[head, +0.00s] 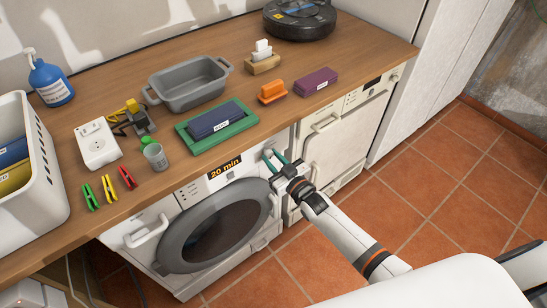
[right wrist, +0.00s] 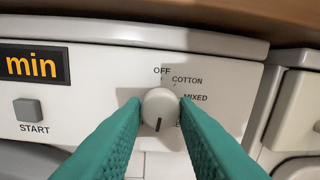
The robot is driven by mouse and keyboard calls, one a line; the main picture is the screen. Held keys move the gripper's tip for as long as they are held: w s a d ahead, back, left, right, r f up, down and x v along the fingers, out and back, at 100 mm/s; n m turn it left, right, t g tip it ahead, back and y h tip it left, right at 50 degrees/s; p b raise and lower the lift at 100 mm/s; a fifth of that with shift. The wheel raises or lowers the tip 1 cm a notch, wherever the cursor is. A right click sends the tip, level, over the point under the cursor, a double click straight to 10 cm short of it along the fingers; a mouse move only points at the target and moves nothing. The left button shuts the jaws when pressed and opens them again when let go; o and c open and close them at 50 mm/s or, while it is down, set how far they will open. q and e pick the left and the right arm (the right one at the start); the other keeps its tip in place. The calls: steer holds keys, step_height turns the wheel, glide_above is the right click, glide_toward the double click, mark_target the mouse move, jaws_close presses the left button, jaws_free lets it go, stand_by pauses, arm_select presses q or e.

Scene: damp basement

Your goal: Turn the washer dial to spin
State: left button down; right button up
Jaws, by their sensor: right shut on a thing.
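The washer (head: 183,195) stands under the wooden counter, with a round grey-rimmed door and a display (head: 224,168) reading 20 min. My right gripper (head: 275,159) is at the right end of its control panel. In the right wrist view, its teal fingers lie either side of the round grey dial (right wrist: 160,104), shut on it. The dial's dark mark points almost straight down. OFF (right wrist: 162,71), COTTON and MIXED are readable around the upper right. A lower label is mostly hidden by the right finger, and no spin label shows. My left gripper is not in view.
A START button (right wrist: 29,110) sits left of the dial. A second white appliance (head: 335,150) stands close to the right. The counter (head: 160,195) overhangs the panel and holds a grey tub (head: 190,84), a green tray (head: 245,135) and several small items. Tiled floor (head: 430,190) is clear at right.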

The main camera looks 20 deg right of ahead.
steer(key=shift+f+m, duration=0.1)
steer(key=shift+m, duration=1.2)
steer(key=o, duration=1)
steer(key=v, duration=1.2)
